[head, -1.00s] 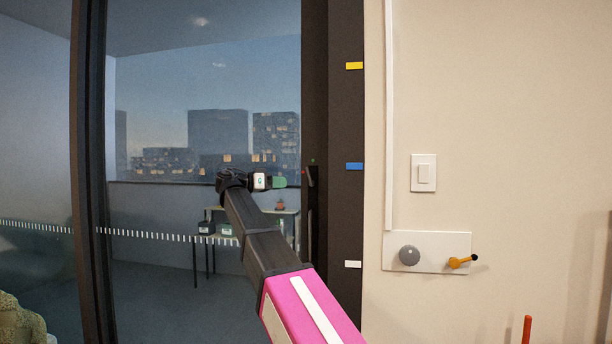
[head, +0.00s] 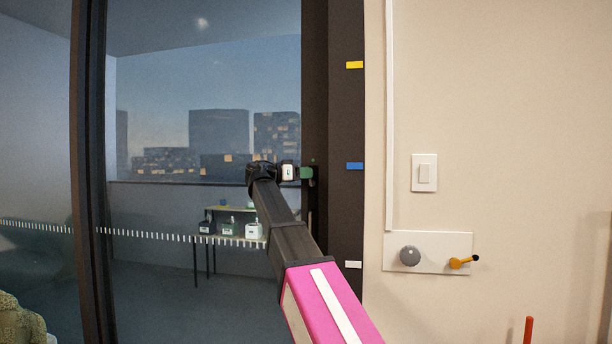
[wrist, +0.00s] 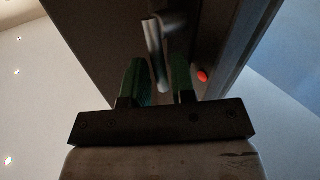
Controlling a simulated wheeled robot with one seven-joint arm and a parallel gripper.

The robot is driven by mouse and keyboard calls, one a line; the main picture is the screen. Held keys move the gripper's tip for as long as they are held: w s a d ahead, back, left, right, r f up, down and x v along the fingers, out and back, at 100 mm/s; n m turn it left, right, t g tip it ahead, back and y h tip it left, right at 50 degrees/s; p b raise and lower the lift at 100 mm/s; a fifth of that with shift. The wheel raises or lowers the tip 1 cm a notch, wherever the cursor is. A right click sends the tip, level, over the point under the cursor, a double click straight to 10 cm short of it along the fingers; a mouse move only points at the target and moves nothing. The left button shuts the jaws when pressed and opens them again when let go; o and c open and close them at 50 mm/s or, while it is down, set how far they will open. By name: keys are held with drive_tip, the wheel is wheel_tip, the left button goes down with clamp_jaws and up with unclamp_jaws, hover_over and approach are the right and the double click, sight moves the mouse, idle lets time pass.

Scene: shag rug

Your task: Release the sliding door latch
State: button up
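The sliding door (head: 315,60) has a dark frame with a glass pane. Its latch shows in the wrist view as a grey metal lever (wrist: 154,50) on the dark frame. My gripper (head: 307,173) is at the door's right frame in the head view, where it hides most of the latch. In the wrist view my gripper (wrist: 159,80) has its two green fingers apart, with the lever's end between them. Gaps show beside the lever, so it is not clamped. A red round spot (wrist: 202,76) is on the frame right of the fingers.
Yellow, blue (head: 354,166) and white marks line the dark jamb. On the wall to the right are a light switch (head: 424,173) and a plate (head: 432,265) with a grey knob and an orange lever. A shelf with boxes (head: 230,229) stands behind the glass.

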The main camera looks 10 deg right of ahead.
drive_tip(key=shift+d, duration=0.25)
clamp_jaws()
drive_tip(key=shift+d+r+m+y, duration=0.15)
drive_tip(key=shift+m+y, duration=0.15)
drive_tip(key=shift+y, duration=0.1)
drive_tip(key=shift+s+d+m+y, duration=0.25)
drive_tip(key=shift+m+y, duration=0.25)
drive_tip(key=shift+y, duration=0.4)
unclamp_jaws()
